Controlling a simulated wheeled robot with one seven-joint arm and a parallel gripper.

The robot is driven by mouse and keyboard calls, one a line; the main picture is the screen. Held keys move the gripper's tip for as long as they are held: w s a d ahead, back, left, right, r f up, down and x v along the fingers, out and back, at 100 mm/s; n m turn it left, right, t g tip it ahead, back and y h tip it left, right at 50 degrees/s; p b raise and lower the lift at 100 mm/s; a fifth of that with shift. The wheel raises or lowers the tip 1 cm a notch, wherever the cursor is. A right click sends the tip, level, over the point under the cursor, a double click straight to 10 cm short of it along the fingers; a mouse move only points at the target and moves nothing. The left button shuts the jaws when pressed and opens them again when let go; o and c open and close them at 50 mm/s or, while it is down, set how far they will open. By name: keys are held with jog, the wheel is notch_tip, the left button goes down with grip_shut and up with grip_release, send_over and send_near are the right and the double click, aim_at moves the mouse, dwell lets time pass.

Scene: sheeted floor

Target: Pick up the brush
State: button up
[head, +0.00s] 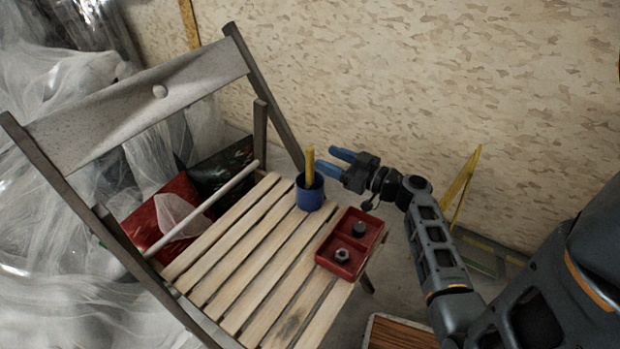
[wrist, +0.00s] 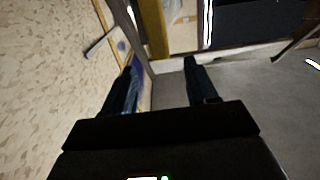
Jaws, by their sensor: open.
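The brush (head: 310,165) shows as a yellow upright shaft standing in a small blue cup (head: 310,193) on the slatted chair seat. Its lower end is hidden inside the cup. My gripper (head: 335,162) is open and empty just right of the shaft, its blue fingers pointing left toward it. Whether a fingertip touches the shaft cannot be told. In the wrist view both dark fingers of my gripper (wrist: 159,66) stand apart. A yellow upright piece shows beyond them near the top, but I cannot tell whether it is the brush.
A red two-part tray (head: 369,237) with a dark round piece in each part lies on the seat, near the cup. The wooden chair's (head: 240,265) backrest rises at the left. A patterned wall stands behind. A brown slatted surface (head: 400,333) is at the bottom.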

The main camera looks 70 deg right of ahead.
aim_at(313, 153)
jog(key=p+x, duration=0.1)
jog(key=x, duration=0.6)
jog(key=shift+a+f, duration=0.1)
jog(key=shift+f, duration=0.05)
jog(key=shift+s, duration=0.1)
jog(key=c, duration=1.1)
